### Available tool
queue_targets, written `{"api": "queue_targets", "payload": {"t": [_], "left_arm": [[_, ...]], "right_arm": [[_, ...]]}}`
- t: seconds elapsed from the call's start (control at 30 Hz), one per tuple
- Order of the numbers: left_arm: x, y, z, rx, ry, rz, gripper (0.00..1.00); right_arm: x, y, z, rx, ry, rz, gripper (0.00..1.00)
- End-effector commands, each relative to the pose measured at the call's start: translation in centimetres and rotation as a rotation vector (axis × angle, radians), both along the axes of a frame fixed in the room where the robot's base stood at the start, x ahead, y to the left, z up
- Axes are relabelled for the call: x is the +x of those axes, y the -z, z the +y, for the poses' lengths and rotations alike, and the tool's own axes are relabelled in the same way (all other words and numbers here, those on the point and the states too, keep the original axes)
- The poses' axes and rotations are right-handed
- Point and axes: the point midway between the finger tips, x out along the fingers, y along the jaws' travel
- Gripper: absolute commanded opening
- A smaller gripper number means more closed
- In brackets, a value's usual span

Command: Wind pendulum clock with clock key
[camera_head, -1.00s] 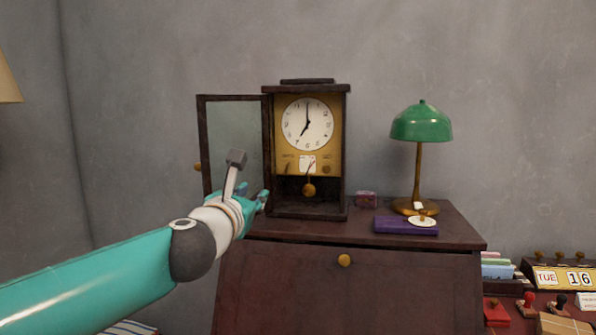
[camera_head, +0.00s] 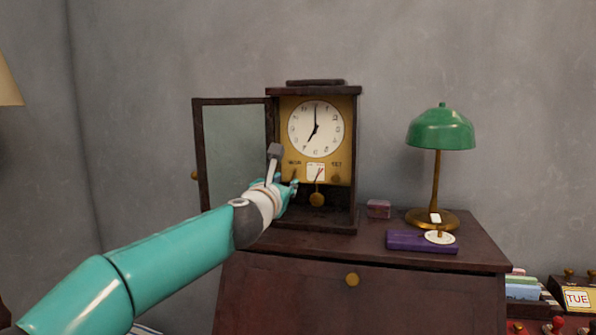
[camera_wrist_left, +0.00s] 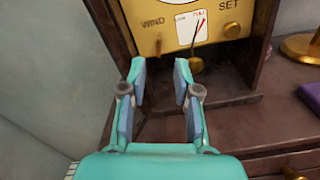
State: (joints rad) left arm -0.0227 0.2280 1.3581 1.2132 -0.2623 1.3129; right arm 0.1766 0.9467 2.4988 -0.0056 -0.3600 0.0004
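The pendulum clock (camera_head: 353,160) stands upright on a dark wooden cabinet, its glass door (camera_head: 237,150) swung open to the left. Its white dial (camera_head: 316,128) reads about seven. My left gripper (camera_head: 289,187) is in front of the clock's lower left. In the left wrist view its fingers (camera_wrist_left: 160,82) are apart with nothing between them, below WIND. I cannot clearly make out a clock key. My right gripper is out of view.
The open door stands close to my left arm.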

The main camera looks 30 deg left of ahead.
Motion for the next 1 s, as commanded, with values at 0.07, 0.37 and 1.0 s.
{"api": "queue_targets", "payload": {"t": [0.07,0.37,1.0], "left_arm": [[1.8,-0.2,0.5,0.0,-0.002,0.002,0.31],[6.0,-0.2,1.4,0.0,0.0,0.0,0.31],[6.6,0.0,1.6,0.0,0.0,-0.001,0.0]], "right_arm": [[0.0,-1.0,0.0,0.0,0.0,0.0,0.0],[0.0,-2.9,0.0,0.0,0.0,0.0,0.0],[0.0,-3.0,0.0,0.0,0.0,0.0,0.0]]}}
